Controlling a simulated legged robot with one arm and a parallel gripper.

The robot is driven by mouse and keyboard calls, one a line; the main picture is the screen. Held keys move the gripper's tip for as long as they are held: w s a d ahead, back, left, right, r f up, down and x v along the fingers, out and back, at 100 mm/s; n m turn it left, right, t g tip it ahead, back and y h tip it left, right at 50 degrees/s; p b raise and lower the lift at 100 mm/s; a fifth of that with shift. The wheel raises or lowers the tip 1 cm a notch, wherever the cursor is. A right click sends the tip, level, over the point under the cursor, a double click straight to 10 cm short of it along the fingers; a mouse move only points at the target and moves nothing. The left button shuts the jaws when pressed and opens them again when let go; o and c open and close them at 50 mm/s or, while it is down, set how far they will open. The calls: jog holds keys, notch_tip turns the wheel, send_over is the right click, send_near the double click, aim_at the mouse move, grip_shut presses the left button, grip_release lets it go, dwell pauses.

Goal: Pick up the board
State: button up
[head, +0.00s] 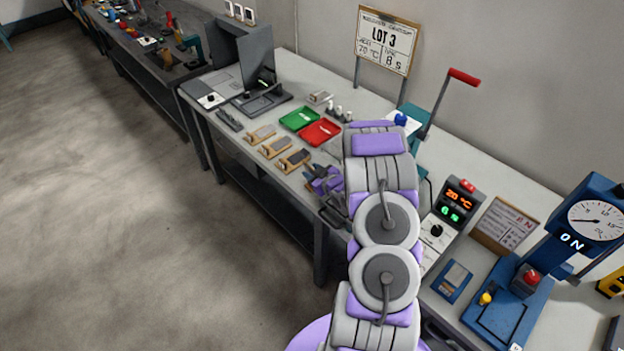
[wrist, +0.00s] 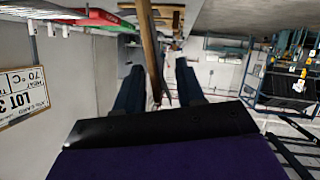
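Three small wooden boards, each with a grey piece on top, lie in a row on the bench: the far one (head: 262,134), the middle one (head: 276,147) and the near one (head: 295,160). My gripper (head: 324,181) is low over the bench, just right of the near board. In the wrist view its two dark fingers (wrist: 158,88) are spread apart. A brown wooden strip (wrist: 150,40), seen edge-on, reaches into the gap between them. I see a gap on its right; contact on its left is unclear. My arm hides part of the bench.
Green (head: 299,118) and red (head: 321,132) trays lie behind the boards. A LOT 3 sign (head: 386,40) stands at the back. A red-handled lever press (head: 440,105), a digital readout (head: 455,204) and a blue dial press (head: 590,222) stand to the right. The floor at left is clear.

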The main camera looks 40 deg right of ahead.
aim_at(309, 171)
jog(key=x, duration=0.3)
jog(key=shift+w+d, duration=0.15)
jog(key=shift+w, duration=0.1)
jog(key=shift+c, duration=0.3)
grip_shut()
